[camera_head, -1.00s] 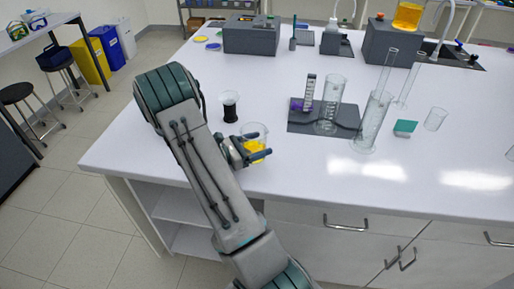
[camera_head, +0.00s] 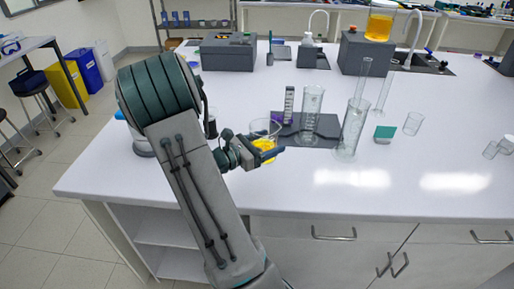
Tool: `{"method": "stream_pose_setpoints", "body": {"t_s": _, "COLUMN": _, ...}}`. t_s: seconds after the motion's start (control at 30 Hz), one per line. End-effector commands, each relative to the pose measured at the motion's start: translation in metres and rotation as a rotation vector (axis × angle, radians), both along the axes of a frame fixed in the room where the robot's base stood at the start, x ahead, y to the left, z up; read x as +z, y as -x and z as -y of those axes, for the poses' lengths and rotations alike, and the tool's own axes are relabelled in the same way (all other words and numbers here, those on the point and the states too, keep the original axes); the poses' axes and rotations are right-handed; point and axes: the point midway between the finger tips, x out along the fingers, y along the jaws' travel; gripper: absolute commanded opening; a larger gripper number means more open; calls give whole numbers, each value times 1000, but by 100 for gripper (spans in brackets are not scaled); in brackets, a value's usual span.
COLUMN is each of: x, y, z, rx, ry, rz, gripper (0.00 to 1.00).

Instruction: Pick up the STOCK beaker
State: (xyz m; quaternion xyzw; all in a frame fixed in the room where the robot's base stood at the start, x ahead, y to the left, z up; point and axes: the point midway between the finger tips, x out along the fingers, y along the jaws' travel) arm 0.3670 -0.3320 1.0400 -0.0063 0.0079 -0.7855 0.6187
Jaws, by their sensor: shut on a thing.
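A clear beaker with yellow contents (camera_head: 263,128) is between the jaws of my gripper (camera_head: 270,152), at the bench's near left part in the head view. My gripper is shut on the beaker, with its fingers around the lower half. The beaker looks roughly upright. I cannot read a label on it, so I cannot confirm the STOCK name. Whether its base touches the bench is hard to tell.
A dark mat (camera_head: 330,143) with a tall cylinder (camera_head: 311,108) lies just right of the beaker. Another cylinder (camera_head: 349,135) and a small empty beaker (camera_head: 413,123) stand further right. The bench's front right surface (camera_head: 400,190) is clear.

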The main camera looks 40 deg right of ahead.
Motion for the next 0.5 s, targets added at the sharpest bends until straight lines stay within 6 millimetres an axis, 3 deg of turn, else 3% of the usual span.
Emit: {"method": "stream_pose_setpoints", "body": {"t_s": 0.5, "x": 17, "y": 22, "z": 17, "rx": 0, "ry": 0, "rz": 0, "gripper": 39}}
